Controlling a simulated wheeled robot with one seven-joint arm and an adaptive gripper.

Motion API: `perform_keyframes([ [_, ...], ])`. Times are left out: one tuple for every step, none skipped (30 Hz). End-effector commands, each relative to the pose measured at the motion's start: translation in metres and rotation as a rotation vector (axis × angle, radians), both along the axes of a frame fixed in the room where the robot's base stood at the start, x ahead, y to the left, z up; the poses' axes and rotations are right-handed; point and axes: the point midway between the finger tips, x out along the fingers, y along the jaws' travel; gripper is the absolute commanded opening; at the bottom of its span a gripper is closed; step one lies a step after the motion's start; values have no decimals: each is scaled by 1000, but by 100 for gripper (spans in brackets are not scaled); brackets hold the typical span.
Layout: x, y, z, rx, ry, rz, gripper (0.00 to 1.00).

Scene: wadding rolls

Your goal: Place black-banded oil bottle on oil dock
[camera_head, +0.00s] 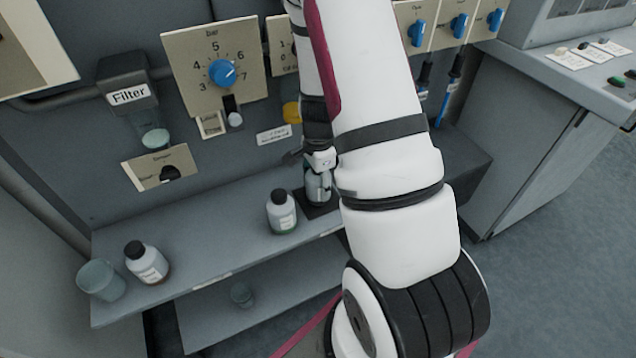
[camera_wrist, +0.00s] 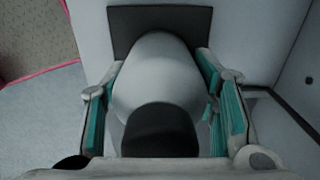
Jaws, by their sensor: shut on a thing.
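My gripper (camera_head: 319,166) is shut on a bottle (camera_head: 318,187), which stands about upright between the fingers. In the wrist view the bottle (camera_wrist: 155,75) shows a pale rounded body and a dark cap, with a teal-padded finger on each side. A dark square pad, which looks like the oil dock (camera_wrist: 125,20), lies below the bottle. In the head view the pad (camera_head: 312,213) is at the right part of the shelf, partly hidden by my arm. The bottle's base appears over the pad; I cannot tell whether it touches. Its band cannot be made out.
A white-labelled, dark-capped bottle (camera_head: 282,214) stands on the shelf (camera_head: 215,240) just left of the pad. Another such bottle (camera_head: 147,264) and a clear cup (camera_head: 101,281) stand at the left end. A panel with a blue knob (camera_head: 222,73) rises behind. Shelf between bottles is clear.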

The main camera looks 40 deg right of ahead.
Motion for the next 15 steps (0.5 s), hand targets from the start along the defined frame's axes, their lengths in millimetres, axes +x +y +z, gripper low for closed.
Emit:
perform_keyframes([
  [0,0,-1,0,0,0,17],
  [0,0,-2,0,0,0,17],
  [0,0,-3,0,0,0,17],
  [0,0,-3,0,0,0,58],
  [0,0,-3,0,0,0,64],
  [0,0,-3,0,0,0,73],
  [0,0,-3,0,0,0,73],
  [0,0,-3,0,0,0,73],
  [0,0,-3,0,0,0,73],
  [0,0,-3,0,0,0,73],
  [0,0,-3,0,0,0,73],
  [0,0,-3,0,0,0,73],
  [0,0,-3,0,0,0,73],
  [0,0,-3,0,0,0,73],
  [0,0,-2,0,0,0,73],
])
